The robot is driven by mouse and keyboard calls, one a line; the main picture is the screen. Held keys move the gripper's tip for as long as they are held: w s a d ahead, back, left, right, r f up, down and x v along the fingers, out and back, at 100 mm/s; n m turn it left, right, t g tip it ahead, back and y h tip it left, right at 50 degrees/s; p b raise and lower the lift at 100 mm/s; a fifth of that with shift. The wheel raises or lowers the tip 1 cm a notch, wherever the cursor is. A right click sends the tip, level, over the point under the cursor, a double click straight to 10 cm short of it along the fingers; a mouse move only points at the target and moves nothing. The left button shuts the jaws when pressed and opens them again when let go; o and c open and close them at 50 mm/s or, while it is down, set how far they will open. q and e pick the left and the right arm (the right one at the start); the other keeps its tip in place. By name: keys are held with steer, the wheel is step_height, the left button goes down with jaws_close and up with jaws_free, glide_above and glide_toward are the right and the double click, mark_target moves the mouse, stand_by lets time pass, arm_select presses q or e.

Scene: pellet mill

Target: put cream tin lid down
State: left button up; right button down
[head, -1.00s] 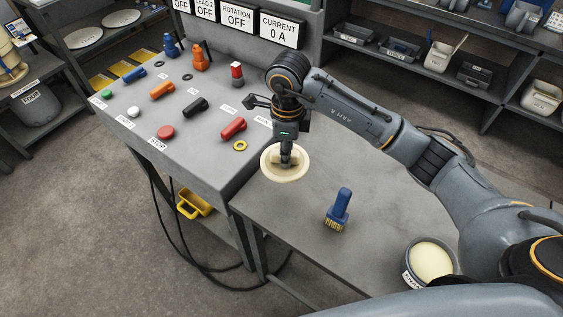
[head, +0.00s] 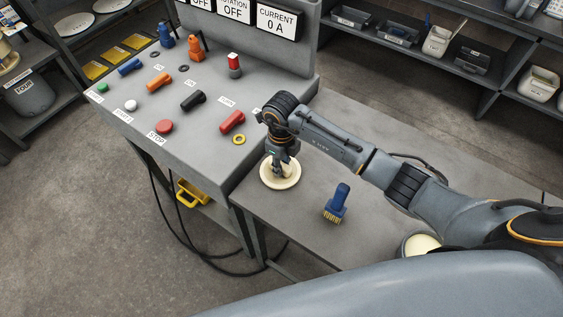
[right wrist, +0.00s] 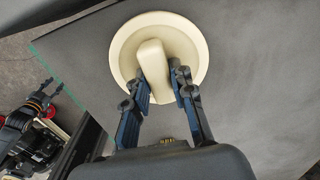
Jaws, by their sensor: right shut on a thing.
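The cream tin lid (head: 292,178) is a round cream disc with a raised bar handle. It is at the left end of the grey table, beside the control desk. My right gripper (head: 280,172) points down over it and is shut on its handle. In the right wrist view the lid (right wrist: 192,35) shows from above, with the fingers (right wrist: 163,90) on both sides of the handle. The lid is very low over the tabletop; I cannot tell whether it touches. The open tin (head: 421,244) with cream contents is partly hidden by my arm.
A blue brush (head: 337,203) stands bristles down on the table (head: 310,235), right of the lid. The control desk (head: 215,160) with several coloured knobs and buttons borders the table on the left. Bare tabletop lies between lid and brush.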

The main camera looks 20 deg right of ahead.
steer(key=shift+f, duration=0.1)
steer(key=shift+f, duration=0.1)
steer(key=c, duration=1.6)
jaws_free()
steer(key=shift+f, duration=0.1)
steer(key=o, duration=0.5)
steer(key=shift+c, duration=0.2)
